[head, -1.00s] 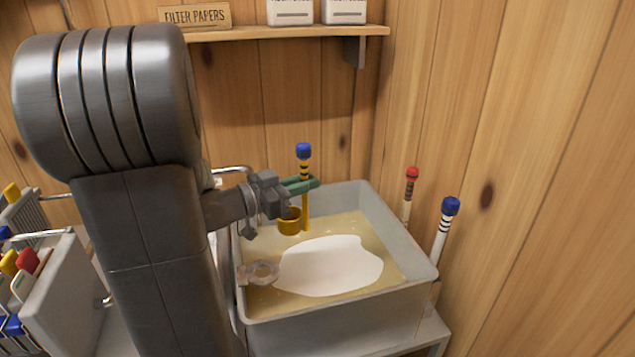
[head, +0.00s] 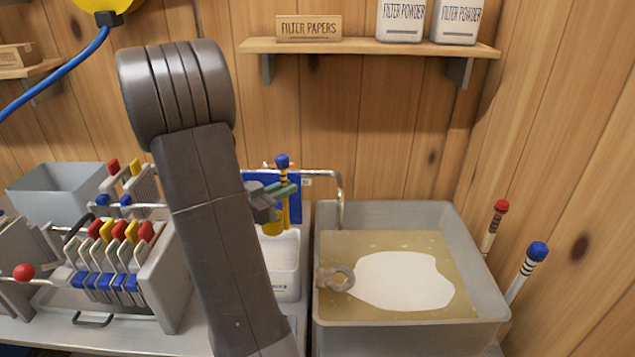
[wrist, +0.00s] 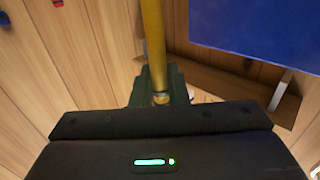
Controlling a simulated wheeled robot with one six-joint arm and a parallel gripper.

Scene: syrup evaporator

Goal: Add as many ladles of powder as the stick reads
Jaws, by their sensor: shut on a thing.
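My gripper (head: 286,191) is shut on a yellow ladle (head: 284,178) with a blue knob and dark bands on its handle. The handle also shows between the green fingers in the wrist view (wrist: 154,45). The ladle's cup hangs over or close to a white bin (head: 284,284) left of the pan; its contents and the cup's contents are hard to see. The grey pan (head: 410,336) holds tan liquid with a white patch (head: 405,280). A red-topped banded stick (head: 494,228) and a blue-topped banded stick (head: 526,272) stand at the pan's right side.
A blue panel (head: 262,192) stands behind the bin. A metal pipe (head: 341,200) rises by the pan's left rim. A filter press with coloured tabs (head: 120,260) fills the left.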

